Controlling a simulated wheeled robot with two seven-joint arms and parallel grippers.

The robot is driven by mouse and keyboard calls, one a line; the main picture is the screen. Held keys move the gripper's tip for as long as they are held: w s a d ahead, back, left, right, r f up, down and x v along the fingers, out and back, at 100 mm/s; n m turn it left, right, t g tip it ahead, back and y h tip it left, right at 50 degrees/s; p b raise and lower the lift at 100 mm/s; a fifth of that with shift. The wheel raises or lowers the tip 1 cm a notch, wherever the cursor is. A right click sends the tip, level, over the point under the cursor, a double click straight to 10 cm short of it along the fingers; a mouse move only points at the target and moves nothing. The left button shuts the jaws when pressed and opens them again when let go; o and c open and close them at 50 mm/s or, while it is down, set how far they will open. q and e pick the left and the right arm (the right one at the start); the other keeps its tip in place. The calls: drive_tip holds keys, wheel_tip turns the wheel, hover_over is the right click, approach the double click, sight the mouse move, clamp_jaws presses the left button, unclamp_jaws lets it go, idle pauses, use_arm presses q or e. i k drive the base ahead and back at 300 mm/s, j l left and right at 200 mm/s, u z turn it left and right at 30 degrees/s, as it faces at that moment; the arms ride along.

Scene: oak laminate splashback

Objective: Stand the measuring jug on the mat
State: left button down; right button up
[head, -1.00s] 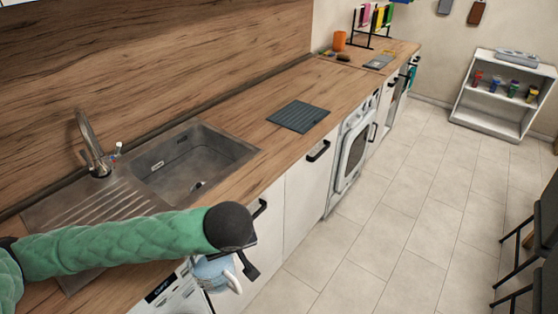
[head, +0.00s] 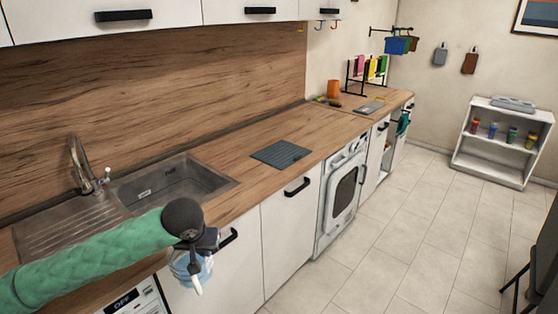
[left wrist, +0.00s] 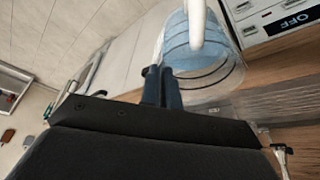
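The measuring jug (head: 188,269) is a clear bluish jug with a white handle. It hangs in front of the counter edge near the sink, held by my left gripper (head: 197,246). In the left wrist view the jug (left wrist: 203,62) is just beyond the fingers (left wrist: 161,86), which are close together at its side; the exact contact is partly hidden. The mat (head: 281,153) is a dark grey ribbed rectangle lying flat and empty on the wooden worktop, to the right of and beyond the jug. My right gripper is not in view.
The steel sink (head: 172,183) with its tap (head: 84,165) is left of the mat. An orange cup (head: 333,89) and a rack (head: 368,72) stand at the worktop's far end. Worktop around the mat is clear. A white oven (head: 342,195) sits below the counter.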

sight(281, 156)
drive_tip(key=i+l, duration=0.9)
drive_tip(key=i+l+z, duration=0.05)
